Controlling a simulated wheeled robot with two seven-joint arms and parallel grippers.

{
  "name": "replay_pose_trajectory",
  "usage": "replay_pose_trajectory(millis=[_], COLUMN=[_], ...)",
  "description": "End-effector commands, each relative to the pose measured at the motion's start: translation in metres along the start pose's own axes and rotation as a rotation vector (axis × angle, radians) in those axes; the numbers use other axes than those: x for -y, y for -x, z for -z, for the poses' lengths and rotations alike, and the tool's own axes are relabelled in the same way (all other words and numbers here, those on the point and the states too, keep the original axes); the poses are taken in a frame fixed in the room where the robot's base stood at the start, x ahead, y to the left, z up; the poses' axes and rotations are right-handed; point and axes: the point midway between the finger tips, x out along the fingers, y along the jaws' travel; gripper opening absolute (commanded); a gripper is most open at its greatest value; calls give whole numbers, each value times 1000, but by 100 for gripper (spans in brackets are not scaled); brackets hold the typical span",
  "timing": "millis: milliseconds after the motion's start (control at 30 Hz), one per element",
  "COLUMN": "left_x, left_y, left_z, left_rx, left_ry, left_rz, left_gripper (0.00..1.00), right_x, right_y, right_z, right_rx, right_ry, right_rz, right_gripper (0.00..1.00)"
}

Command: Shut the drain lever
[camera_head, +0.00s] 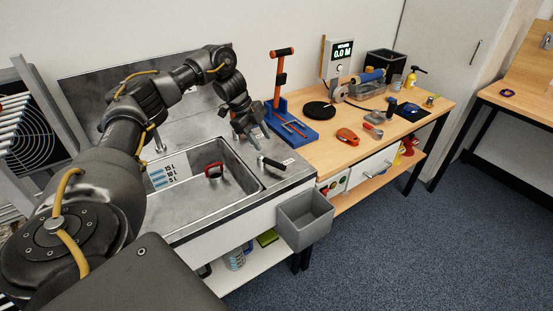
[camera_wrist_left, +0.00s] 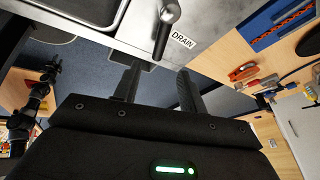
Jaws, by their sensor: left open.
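The drain lever (camera_head: 270,163) is a dark handle with a pale end on the front rim of the steel sink unit, right of the basin. In the left wrist view the lever (camera_wrist_left: 167,30) lies beside a white DRAIN label (camera_wrist_left: 183,39). My left gripper (camera_head: 252,138) is over the steel top just behind the lever in the head view. In the left wrist view its two fingers (camera_wrist_left: 158,78) are spread, with nothing between them. The lever shows beyond the fingertips, apart from them. A small dark arm, probably my right one, shows at the left wrist view's left; its gripper is unclear.
A grey bin (camera_head: 305,218) hangs at the front below the lever. A blue stand (camera_head: 291,126) with an orange-handled tool is close on the right. Floor in front is clear.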

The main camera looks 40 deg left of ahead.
Motion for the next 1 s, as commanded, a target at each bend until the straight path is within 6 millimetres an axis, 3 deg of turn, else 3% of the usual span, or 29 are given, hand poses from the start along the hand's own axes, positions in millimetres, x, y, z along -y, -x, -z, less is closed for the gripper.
replay_pose_trajectory(millis=[167,500,700,967,1000], left_x=[-2,0,1,1,1], left_y=[-34,-88,-100,-101,-101], left_z=[0,3,2,2,2], left_rx=[-1,-1,-1,-1,-1], left_ry=[-1,-4,-4,-4,-4], left_rz=[-7,-6,-4,-3,-3], left_gripper=[41,41,41,41,36], right_x=[2,0,2,2,2], right_y=[-5,3,5,4,4], right_z=[-7,13,10,7,7], right_rx=[10,-17,-13,-9,-8], right_ry=[0,-1,-1,-1,-1], right_rz=[2,0,2,2,2], right_gripper=[41,41,41,41,41])
